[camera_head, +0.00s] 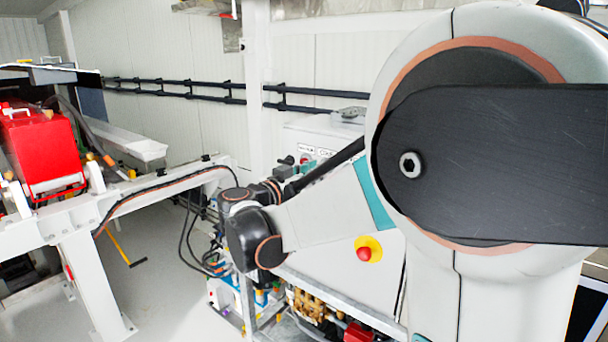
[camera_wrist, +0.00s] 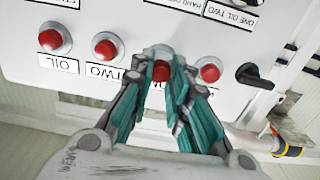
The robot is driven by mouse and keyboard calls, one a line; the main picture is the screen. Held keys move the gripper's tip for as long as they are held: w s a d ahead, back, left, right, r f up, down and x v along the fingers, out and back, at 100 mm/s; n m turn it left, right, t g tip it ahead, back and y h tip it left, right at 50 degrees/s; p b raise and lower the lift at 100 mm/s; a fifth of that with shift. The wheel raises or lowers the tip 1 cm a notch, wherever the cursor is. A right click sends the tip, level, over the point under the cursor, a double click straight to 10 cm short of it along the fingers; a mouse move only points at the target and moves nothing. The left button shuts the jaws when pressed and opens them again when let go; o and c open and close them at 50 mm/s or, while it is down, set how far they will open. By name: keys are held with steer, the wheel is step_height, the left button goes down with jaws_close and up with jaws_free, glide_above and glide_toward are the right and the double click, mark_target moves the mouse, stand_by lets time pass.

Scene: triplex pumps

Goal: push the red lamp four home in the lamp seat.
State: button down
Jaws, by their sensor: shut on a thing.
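In the wrist view, my gripper (camera_wrist: 160,68) has its teal-padded fingers closed around a red lamp (camera_wrist: 161,72) in front of the white panel (camera_wrist: 25,70). A pale metal ring, which looks like the lamp seat (camera_wrist: 158,50), shows just behind the fingertips. The lamp is at or very near this ring. The fingers hide its sides and most of its label, so I cannot tell how deep it sits or read its number.
Red lamps in round seats flank it: the OIL lamp (camera_wrist: 50,39), one labelled TWO (camera_wrist: 106,47), and one close on the right (camera_wrist: 210,73). A black rotary switch (camera_wrist: 252,75) is beyond. The head view shows a red machine (camera_head: 38,150) on a white frame at left.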

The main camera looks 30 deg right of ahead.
steer(key=shift+x, duration=1.05)
steer(key=c, duration=1.4)
jaws_free()
steer(key=shift+c, duration=0.2)
steer(key=v, duration=1.2)
